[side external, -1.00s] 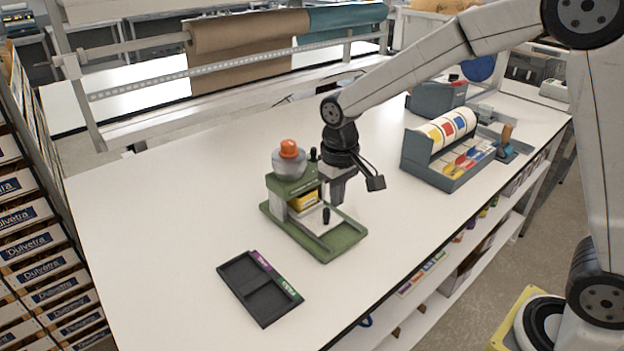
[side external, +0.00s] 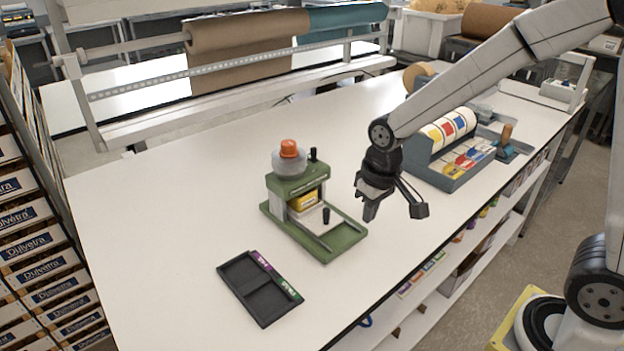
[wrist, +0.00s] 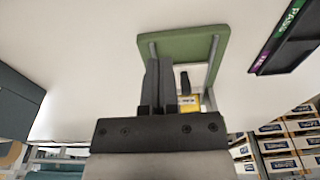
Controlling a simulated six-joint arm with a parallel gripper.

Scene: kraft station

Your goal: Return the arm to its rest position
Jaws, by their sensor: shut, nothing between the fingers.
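My gripper (side external: 368,212) is shut and empty in the side external view. It hangs above the white table, to the right of the green press-like device and apart from it. In the wrist view my gripper's closed fingers (wrist: 159,80) point toward the green device (wrist: 190,44) and cover part of it. In the side external view the green device (side external: 345,238) stands upright on the table, with an orange knob (side external: 289,148) on top and a yellow block (side external: 304,201) inside it.
A black two-compartment tray (side external: 240,273) lies empty at the front left. A grey dispenser box with coloured labels (side external: 468,180) stands right of my gripper. The white table (side external: 160,200) is clear on the left. Stacked boxes (side external: 30,240) stand beyond its left edge.

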